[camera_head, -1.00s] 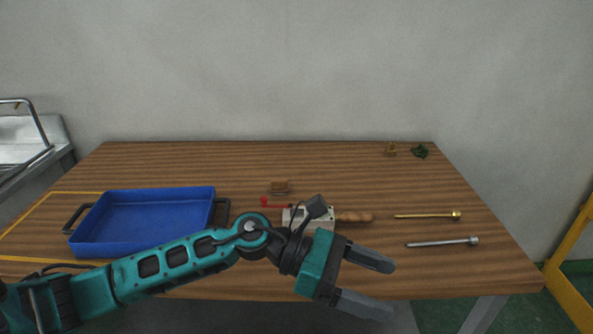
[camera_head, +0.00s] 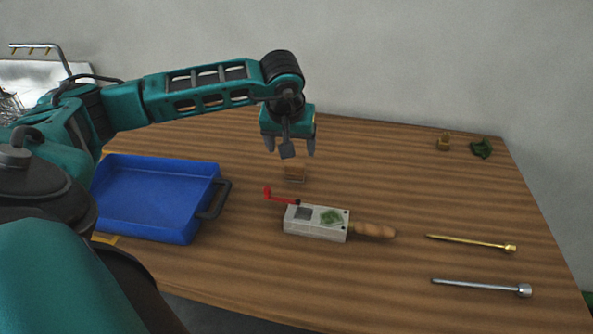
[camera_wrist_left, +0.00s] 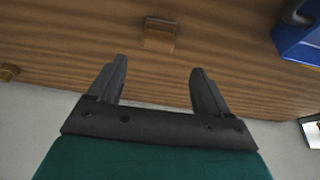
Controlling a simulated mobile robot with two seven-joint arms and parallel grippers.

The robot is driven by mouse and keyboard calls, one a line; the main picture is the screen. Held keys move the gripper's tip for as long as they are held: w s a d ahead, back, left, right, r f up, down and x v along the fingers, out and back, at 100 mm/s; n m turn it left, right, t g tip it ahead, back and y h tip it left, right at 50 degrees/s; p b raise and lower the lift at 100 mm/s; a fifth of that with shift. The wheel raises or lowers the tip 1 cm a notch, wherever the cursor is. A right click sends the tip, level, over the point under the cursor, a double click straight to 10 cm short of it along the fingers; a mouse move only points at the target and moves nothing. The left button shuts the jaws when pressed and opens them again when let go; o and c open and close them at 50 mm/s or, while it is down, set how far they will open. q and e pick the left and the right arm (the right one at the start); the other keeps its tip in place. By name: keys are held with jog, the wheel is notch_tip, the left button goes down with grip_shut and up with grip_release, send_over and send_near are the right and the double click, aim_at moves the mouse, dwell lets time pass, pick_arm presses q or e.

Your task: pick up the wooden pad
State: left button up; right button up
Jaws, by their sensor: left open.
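The wooden pad (camera_head: 294,173) is a small brown block on the table, behind the grey mold box. My left gripper (camera_head: 290,151) is open and empty, above and slightly behind the pad in the head view, its fingers pointing down. In the left wrist view the pad (camera_wrist_left: 159,35) lies beyond the fingertips, roughly in line with the gap between the open fingers (camera_wrist_left: 158,75). The fingers do not touch it. My right gripper is not in view.
A grey mold box (camera_head: 316,222) with a red lever (camera_head: 278,197) and wooden handle (camera_head: 373,230) lies in front of the pad. A blue tray (camera_head: 150,232) is left. A brass rod (camera_head: 470,242) and silver rod (camera_head: 480,287) lie right. Small gold (camera_head: 443,143) and green (camera_head: 481,148) pieces sit back right.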

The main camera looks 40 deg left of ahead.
aim_at(295, 164)
pick_arm(q)
jog(key=x, duration=0.3)
jog(key=shift+d, duration=0.15)
jog(key=x, duration=0.5)
jog(key=shift+s+d+f, duration=0.1)
jog(key=shift+s+d, duration=0.1)
jog(key=shift+d, duration=0.1)
jog(key=c, duration=1)
jog(key=shift+c, duration=0.2)
notch_tip(295, 164, up, 20)
jog(key=p, duration=0.1)
